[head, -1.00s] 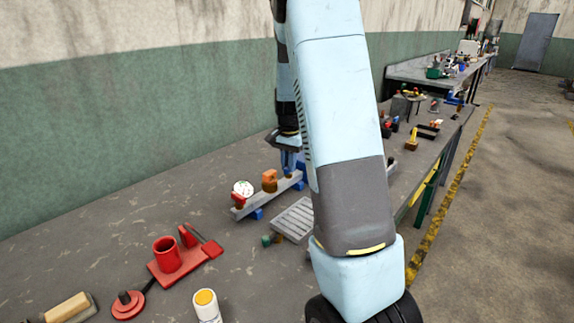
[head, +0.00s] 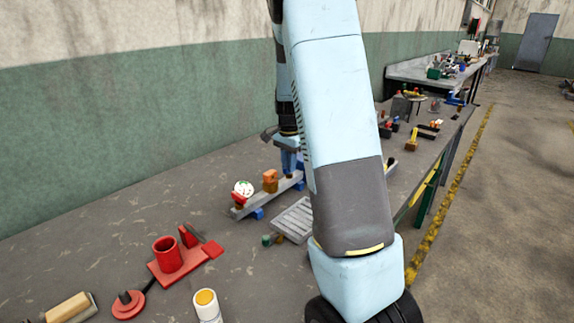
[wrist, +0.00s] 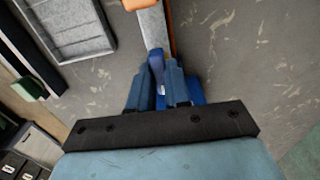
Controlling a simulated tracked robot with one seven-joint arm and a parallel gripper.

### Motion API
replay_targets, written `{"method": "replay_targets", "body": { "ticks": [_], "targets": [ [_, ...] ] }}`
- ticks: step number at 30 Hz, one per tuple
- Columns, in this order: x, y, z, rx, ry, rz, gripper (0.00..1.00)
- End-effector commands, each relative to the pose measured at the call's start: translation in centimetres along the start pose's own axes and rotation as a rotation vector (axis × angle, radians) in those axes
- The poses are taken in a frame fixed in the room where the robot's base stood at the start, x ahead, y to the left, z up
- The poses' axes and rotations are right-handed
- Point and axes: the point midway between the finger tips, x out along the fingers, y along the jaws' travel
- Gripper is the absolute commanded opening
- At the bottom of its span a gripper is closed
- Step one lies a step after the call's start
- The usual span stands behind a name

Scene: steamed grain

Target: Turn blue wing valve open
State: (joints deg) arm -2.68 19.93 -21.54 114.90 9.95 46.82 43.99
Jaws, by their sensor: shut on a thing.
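The blue wing valve (wrist: 156,62) shows in the wrist view as a blue upright piece between my fingers, on a grey bar. My gripper (wrist: 158,80) is shut on it, with one finger on each side. The fingers hide much of the valve, so its exact turn angle cannot be told. In the head view my gripper (head: 289,161) points down at the far end of the grey bar (head: 262,195), and my arm covers part of that area.
The bar also carries an orange block (head: 270,181) and a white gauge (head: 243,188). A grey slatted tray (head: 293,220) lies in front. A red mug (head: 167,254) and a white, yellow-topped container (head: 206,305) stand nearer. Bare bench lies left of the bar.

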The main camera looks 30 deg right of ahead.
Motion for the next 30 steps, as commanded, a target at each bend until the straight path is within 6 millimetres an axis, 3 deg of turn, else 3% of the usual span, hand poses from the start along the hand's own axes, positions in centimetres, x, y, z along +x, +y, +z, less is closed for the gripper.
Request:
{"method": "replay_targets", "body": {
  "ticks": [1, 2, 9, 20, 30],
  "targets": [
    [0.3, 0.6, -0.2, 0.007, -0.003, 0.010, 0.00],
    [0.3, 0.6, -0.2, 0.007, -0.003, 0.010, 0.20],
    [0.1, 0.3, -0.1, 0.004, -0.002, 0.006, 0.43],
    [-0.6, 0.2, -0.1, 0.001, 0.000, 0.002, 0.43],
    [-6.5, 0.2, -0.1, 0.001, 0.002, -0.001, 0.43]
  ]
}}
